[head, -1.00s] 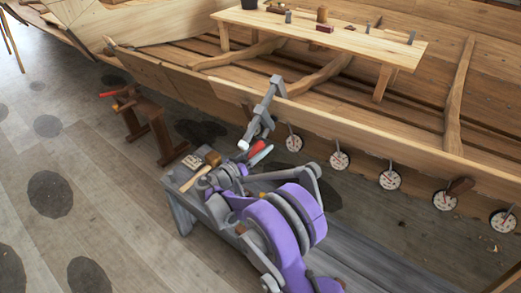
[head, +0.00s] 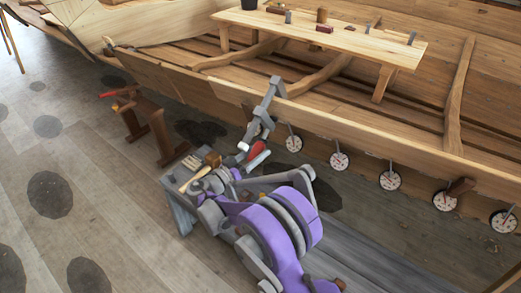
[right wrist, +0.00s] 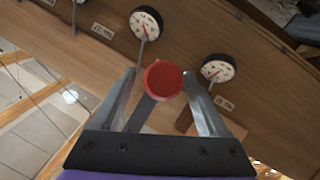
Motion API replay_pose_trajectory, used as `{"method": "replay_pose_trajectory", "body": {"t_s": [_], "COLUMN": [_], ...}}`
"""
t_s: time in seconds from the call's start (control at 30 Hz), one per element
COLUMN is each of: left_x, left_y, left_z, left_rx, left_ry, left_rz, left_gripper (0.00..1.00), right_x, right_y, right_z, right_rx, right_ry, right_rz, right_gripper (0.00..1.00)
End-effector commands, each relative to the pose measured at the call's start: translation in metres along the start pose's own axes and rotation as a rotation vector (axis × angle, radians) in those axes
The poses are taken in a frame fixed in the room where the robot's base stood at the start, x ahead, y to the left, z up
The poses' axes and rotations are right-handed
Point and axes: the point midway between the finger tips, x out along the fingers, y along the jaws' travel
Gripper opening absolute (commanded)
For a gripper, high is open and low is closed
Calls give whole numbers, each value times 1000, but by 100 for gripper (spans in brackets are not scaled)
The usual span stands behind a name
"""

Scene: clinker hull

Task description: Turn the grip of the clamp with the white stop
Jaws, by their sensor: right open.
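The clamp (head: 266,108) hangs on the edge of the hull plank, its grey bar slanting down and left. A pale stop (head: 243,146) shows at the bar's lower end, and the red grip (head: 257,149) is beside it. In the right wrist view the grip's round red end (right wrist: 163,79) faces the camera. My right gripper (head: 253,160) is open at the grip. Its two fingers (right wrist: 163,100) stand on either side of the red end, with gaps visible. Whether either finger touches the grip is unclear. My left gripper is not in view.
A low grey bench (head: 184,209) holds a mallet (head: 200,174). Several round dials (head: 339,161) hang along the hull. A brown trestle (head: 148,122) with red-handled tools stands at left. A plank table (head: 335,39) stands inside the hull. The floor at left is open.

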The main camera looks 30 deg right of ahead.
Motion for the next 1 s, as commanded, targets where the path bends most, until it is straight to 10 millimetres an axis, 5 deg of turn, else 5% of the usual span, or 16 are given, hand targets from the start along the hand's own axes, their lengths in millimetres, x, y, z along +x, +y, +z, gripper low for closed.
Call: {"method": "replay_pose_trajectory", "body": {"t_s": [0.4, 1.0], "left_x": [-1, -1], "left_y": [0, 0], "left_z": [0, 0], "left_rx": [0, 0], "left_ry": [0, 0], "left_rz": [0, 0], "left_gripper": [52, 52], "right_x": [-75, -83], "right_y": [-1, 0], "right_z": [0, 0], "right_rx": [0, 0], "right_ry": [0, 0], "right_rz": [-3, 0], "right_gripper": [76, 76]}}
